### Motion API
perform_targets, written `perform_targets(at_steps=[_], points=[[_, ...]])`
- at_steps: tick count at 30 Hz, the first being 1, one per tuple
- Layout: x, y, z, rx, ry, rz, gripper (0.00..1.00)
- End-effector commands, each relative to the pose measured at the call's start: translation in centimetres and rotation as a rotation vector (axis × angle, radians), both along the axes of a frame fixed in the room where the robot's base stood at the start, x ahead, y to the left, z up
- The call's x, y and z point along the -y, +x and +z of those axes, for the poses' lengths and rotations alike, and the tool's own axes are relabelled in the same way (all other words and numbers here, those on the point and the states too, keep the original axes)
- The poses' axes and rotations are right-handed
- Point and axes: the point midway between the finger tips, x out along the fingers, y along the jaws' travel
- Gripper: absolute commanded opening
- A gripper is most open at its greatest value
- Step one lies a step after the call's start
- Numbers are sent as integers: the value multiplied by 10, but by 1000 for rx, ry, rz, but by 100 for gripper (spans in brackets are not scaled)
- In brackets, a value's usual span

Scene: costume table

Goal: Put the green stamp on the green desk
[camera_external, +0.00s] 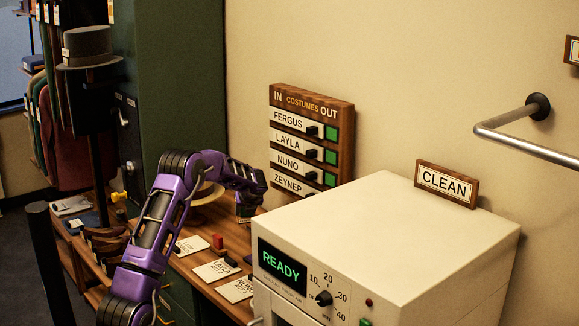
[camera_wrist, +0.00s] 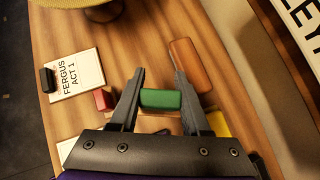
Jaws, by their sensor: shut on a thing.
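The green stamp (camera_wrist: 161,99) is a green block between the two fingers of my gripper (camera_wrist: 159,76) in the wrist view. The gripper is shut on it, above the brown wooden table. The lower part of the stamp is hard to make out. In the external view my gripper (camera_external: 248,207) is low over the table, beside the white machine, and the stamp cannot be made out there. I cannot pick out a green desk in either view; the visible tabletop is brown wood.
A red stamp (camera_wrist: 102,99) stands left of the green one. A FERGUS card (camera_wrist: 76,75) lies at left. The white machine (camera_external: 400,235) stands at right.

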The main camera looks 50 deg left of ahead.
Motion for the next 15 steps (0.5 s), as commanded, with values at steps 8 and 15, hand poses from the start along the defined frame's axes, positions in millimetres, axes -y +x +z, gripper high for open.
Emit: perform_targets(at_steps=[8,15], points=[[-31,-21,-26,0,1,25,0],[-31,-21,-40,0,1,25,0]])
